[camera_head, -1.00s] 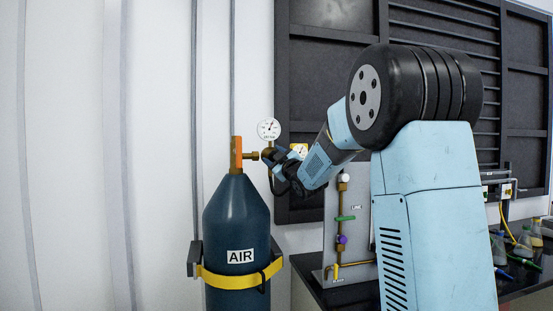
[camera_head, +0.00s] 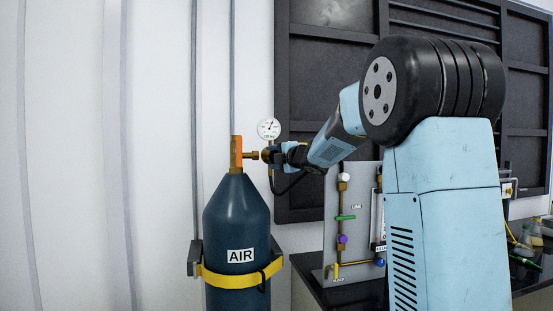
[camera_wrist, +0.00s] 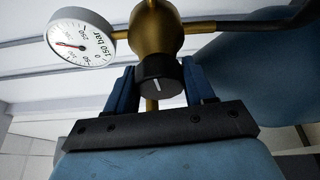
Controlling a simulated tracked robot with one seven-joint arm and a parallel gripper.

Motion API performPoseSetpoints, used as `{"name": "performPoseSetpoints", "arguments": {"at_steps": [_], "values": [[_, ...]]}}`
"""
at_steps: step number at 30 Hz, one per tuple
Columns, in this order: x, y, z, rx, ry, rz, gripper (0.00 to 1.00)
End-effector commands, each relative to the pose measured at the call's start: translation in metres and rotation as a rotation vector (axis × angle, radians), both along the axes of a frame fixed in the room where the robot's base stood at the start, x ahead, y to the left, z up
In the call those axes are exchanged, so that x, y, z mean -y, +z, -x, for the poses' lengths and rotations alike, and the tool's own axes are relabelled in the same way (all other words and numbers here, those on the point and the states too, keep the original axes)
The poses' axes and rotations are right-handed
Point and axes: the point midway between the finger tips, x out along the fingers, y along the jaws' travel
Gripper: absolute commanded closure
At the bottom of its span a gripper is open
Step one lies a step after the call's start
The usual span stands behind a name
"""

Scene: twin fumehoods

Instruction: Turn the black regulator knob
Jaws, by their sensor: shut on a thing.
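The black regulator knob (camera_wrist: 159,76) shows in the wrist view below the round brass regulator body (camera_wrist: 155,30). A white line on the knob's face points nearly straight down in that view. My gripper (camera_wrist: 160,88) has one blue finger on each side of the knob and is shut on it. In the head view my gripper (camera_head: 283,156) is at the regulator, just right of the cylinder valve, and hides the knob. The dark blue AIR cylinder (camera_head: 236,220) stands upright below, with an orange valve block (camera_head: 236,153) on top.
A round white gauge (camera_head: 268,129) sits just above the regulator, and also left of the knob in the wrist view (camera_wrist: 81,38). A yellow strap (camera_head: 232,281) holds the cylinder. A grey panel (camera_head: 330,225) with piping and small valves stands right of it, on a dark bench (camera_head: 318,285).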

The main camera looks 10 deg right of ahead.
Motion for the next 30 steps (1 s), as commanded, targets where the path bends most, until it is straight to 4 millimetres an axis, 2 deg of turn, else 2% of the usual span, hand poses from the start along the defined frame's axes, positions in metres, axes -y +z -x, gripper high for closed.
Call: {"name": "performPoseSetpoints", "arguments": {"at_steps": [18, 30], "values": [[-0.0039, -0.0077, -0.0001, -0.006, 0.008, 0.575, 0.77], [-0.0020, -0.0098, -0.0002, -0.008, 0.008, 0.825, 0.77]]}}
